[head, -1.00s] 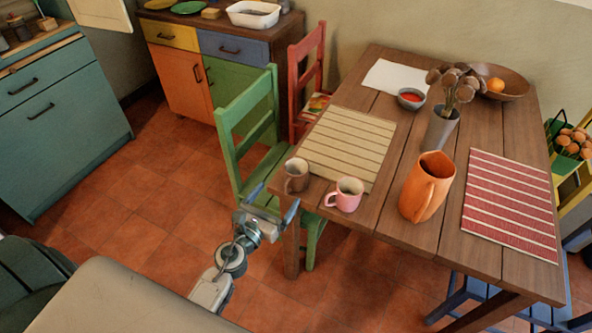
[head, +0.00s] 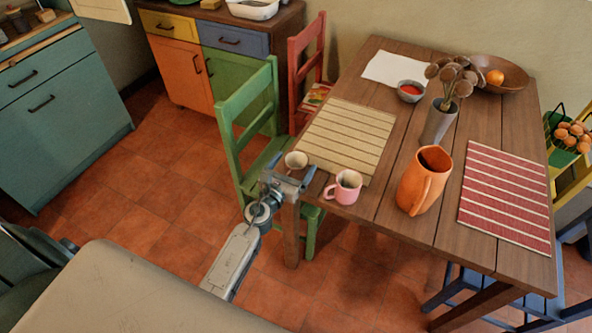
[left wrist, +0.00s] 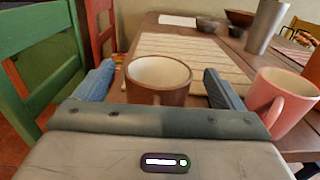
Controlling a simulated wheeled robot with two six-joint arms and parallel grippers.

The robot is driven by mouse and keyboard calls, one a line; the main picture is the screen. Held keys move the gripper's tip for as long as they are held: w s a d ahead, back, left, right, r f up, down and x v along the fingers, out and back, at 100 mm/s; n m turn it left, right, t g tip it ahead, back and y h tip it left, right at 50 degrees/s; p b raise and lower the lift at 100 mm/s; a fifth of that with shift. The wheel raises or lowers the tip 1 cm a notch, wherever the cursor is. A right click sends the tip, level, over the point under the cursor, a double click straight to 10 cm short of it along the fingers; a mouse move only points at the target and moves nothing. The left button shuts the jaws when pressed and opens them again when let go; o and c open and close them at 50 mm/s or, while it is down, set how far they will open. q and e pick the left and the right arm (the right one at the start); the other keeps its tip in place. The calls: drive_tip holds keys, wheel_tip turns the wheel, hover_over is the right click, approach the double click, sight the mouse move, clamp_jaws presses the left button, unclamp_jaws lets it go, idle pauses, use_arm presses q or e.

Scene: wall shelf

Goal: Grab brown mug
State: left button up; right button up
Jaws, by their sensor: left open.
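The brown mug (head: 296,160) stands upright at the near left corner of the wooden table (head: 390,215). My left gripper (head: 289,176) is at the table's corner, in front of the mug, and hides its lower part in the head view. In the left wrist view the brown mug (left wrist: 158,80) shows between the two fingers of the left gripper (left wrist: 158,88), which are open with a gap on both sides. I cannot tell how deep the mug is between them. My right gripper is not in view.
A pink mug (head: 344,188) stands close to the right of the brown mug; in the left wrist view it (left wrist: 283,103) is just outside the right finger. An orange pitcher (head: 420,185) is further right. A striped beige placemat (head: 350,138) lies behind. A green chair (head: 250,125) stands left.

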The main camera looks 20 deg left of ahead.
use_arm(q)
drive_tip(key=shift+w, duration=0.1)
drive_tip(key=c, duration=1.1)
drive_tip(key=shift+r, duration=0.1)
drive_tip(key=shift+c, duration=0.4)
